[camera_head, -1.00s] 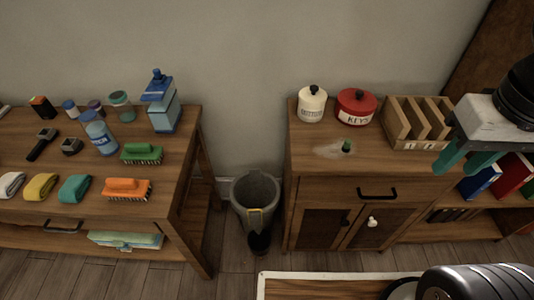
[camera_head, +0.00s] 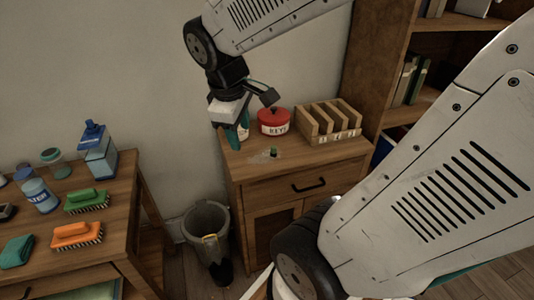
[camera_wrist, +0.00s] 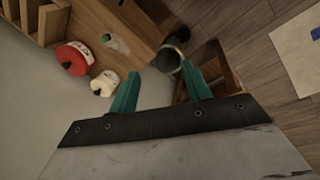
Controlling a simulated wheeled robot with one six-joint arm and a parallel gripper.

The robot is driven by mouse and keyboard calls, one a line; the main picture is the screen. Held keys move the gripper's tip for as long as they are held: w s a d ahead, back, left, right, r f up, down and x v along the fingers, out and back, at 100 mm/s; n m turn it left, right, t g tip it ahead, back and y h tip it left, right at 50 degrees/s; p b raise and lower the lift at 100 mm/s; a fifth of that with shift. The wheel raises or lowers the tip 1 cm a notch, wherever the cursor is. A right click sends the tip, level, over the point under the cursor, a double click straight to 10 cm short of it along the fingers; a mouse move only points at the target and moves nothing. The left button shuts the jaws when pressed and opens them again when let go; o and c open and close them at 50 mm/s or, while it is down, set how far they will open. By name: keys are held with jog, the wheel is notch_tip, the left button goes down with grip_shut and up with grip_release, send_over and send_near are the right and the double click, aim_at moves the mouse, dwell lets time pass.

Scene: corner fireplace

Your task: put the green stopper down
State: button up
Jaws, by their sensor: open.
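The small green stopper (camera_head: 273,152) stands on top of the wooden cabinet (camera_head: 317,160), by a pale dusty patch. In the wrist view the stopper (camera_wrist: 105,38) is small and dark, at the upper left. My gripper (camera_head: 237,136) is left of the stopper in the head view, with its teal fingers pointing down over the cabinet's left end. In the wrist view the fingers of my gripper (camera_wrist: 163,72) are spread apart with nothing between them. The gripper is apart from the stopper.
A red canister (camera_head: 273,122) and a wooden divided rack (camera_head: 329,120) stand behind the stopper. A white canister (camera_wrist: 104,84) is partly hidden behind my gripper in the head view. A grey bin (camera_head: 207,228) stands between the cabinet and the left table. The cabinet top's front is clear.

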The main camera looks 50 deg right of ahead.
jog(key=w+d+f+n+h, duration=0.1)
jog(key=w+d+f+n, duration=0.35)
jog(key=d, duration=0.35)
jog(key=n+h, duration=0.1)
jog(key=n, duration=0.9)
send_near(273, 147)
notch_tip(273, 147, down, 2)
jog(key=shift+g, duration=0.3)
jog(key=x, duration=0.9)
jog(key=shift+w+d+r, duration=0.2)
jog(key=shift+w+d, duration=0.1)
jog(key=shift+d, duration=0.05)
grip_shut()
